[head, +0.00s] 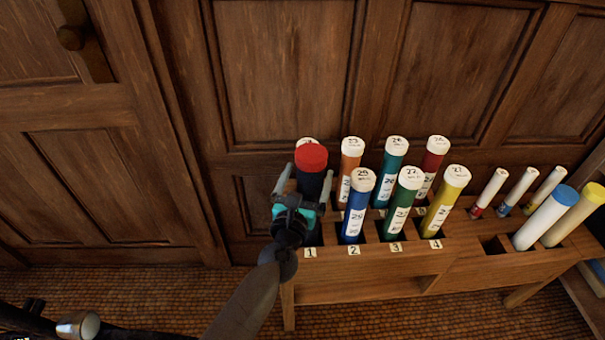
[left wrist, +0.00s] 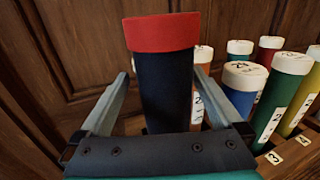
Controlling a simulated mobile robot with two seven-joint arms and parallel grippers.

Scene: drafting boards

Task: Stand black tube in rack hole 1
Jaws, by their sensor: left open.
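The black tube (head: 312,185) with a red cap stands upright at rack hole 1, the front-left hole of the wooden rack (head: 370,268). Its lower end is hidden behind my gripper, so I cannot see how deep it sits. My left gripper (head: 305,178) is open, with one finger on each side of the tube. In the left wrist view the black tube (left wrist: 165,95) rises between the spread fingers (left wrist: 161,76), with a gap visible at the left finger. My right gripper is not in view.
A blue tube (head: 354,212), a green tube (head: 400,212) and a yellow tube (head: 441,210) stand to the right at holes 2 to 4. A back row of white-capped tubes stands behind. A wood-panelled wall (head: 285,70) is close behind the rack.

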